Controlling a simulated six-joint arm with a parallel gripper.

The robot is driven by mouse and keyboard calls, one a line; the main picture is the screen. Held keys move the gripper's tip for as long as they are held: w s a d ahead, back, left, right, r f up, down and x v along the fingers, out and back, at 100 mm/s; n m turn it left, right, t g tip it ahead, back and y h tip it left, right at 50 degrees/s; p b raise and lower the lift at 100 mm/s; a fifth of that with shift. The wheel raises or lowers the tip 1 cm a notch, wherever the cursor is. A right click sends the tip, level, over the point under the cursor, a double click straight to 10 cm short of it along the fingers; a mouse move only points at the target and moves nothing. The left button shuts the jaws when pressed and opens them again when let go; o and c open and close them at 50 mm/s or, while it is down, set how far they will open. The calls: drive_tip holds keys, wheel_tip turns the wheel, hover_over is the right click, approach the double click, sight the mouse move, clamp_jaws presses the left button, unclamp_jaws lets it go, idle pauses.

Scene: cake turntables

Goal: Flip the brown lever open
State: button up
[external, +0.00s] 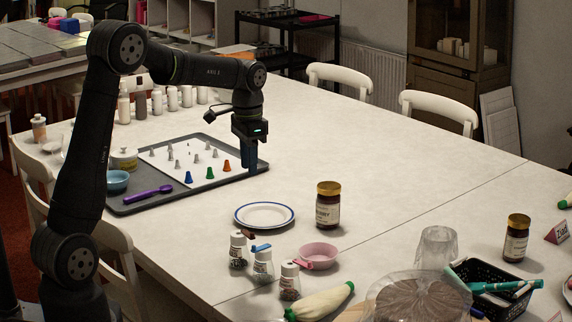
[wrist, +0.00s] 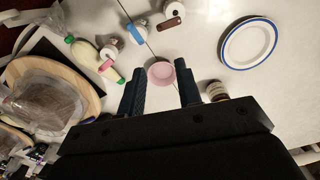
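Three small jars with flip levers stand in a row near the front of the table. The jar at the far left of the row (external: 238,254) has the brown lever (external: 247,234) on its top. The brown lever also shows at the top of the wrist view (wrist: 169,23), beside its white cap. I cannot tell clearly whether it lies flat or is raised. The middle jar has a blue lever (external: 261,247), and the right one a pink lever (external: 301,263). My gripper (external: 250,172) is above the tray's right edge, behind the jars, open and empty, fingers apart in the wrist view (wrist: 160,66).
A blue-rimmed plate (external: 264,206) and a dark jar (external: 328,212) stand behind the levers' jars. A pink bowl (external: 319,250) is close on their right. A piping bag (external: 318,304) and covered cake (external: 418,300) lie in front.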

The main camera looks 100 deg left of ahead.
approach(248, 232)
drive_tip(key=shift+m, duration=0.3)
drive_tip(key=d+f, duration=0.1)
drive_tip(key=f, duration=0.1)
drive_tip(key=w+f, duration=0.1)
drive_tip(key=f, duration=0.1)
drive_tip(key=d+f, duration=0.1)
drive_tip(key=f, duration=0.1)
drive_tip(key=shift+w+d+f, duration=0.2)
drive_tip(key=shift+d+f, duration=0.15)
drive_tip(key=shift+f, duration=0.05)
